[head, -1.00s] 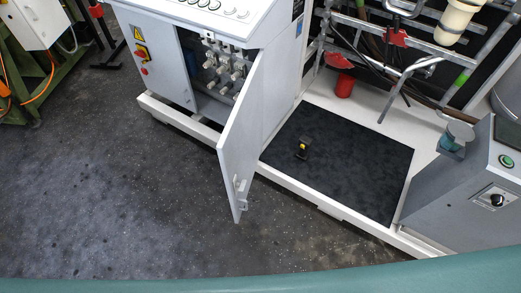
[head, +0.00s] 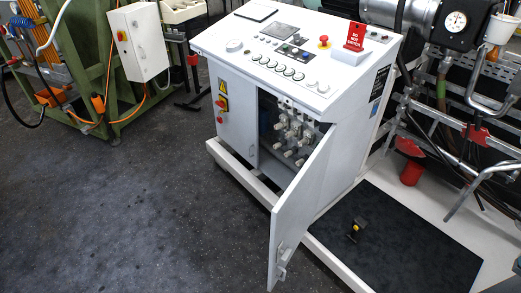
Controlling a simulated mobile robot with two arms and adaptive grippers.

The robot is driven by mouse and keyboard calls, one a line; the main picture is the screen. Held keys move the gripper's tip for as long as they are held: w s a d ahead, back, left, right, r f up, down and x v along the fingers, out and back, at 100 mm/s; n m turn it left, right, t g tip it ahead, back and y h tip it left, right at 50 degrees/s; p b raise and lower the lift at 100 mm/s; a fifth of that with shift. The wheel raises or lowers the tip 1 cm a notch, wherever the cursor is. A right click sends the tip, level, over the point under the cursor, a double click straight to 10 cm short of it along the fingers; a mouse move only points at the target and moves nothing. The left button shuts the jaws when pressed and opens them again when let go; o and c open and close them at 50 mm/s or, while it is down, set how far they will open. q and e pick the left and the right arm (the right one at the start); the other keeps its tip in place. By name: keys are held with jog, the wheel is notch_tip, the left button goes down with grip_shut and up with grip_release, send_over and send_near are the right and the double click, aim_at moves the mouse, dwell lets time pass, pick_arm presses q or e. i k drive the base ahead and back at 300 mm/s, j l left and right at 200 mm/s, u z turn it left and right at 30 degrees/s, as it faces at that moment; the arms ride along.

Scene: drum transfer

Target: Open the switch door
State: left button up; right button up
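The switch door (head: 294,213) is a light grey panel on the front of the white control cabinet (head: 333,119). It stands swung wide open towards the viewer, hinged at its right side, with a small handle (head: 282,262) near its lower free end. Behind it the cabinet interior shows several grey switches (head: 293,135). A second, closed door (head: 236,122) with a yellow warning label and red knobs is to the left. Neither of my grippers is in view.
The dark floor (head: 110,220) in front and left is free. A black mat (head: 415,240) with a small black and yellow pedal (head: 356,230) lies right of the door. A green frame with a white box (head: 138,43) stands at the upper left.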

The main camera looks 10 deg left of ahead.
aim_at(239, 129)
jog(key=i+j, duration=0.15)
jog(key=j, duration=0.35)
jog(key=i+j+z, duration=0.1)
jog(key=j, duration=0.35)
jog(key=i+j, duration=0.15)
jog(key=j, duration=0.35)
jog(key=i+j+z, duration=0.15)
jog(key=j, duration=0.35)
jog(key=k, duration=0.05)
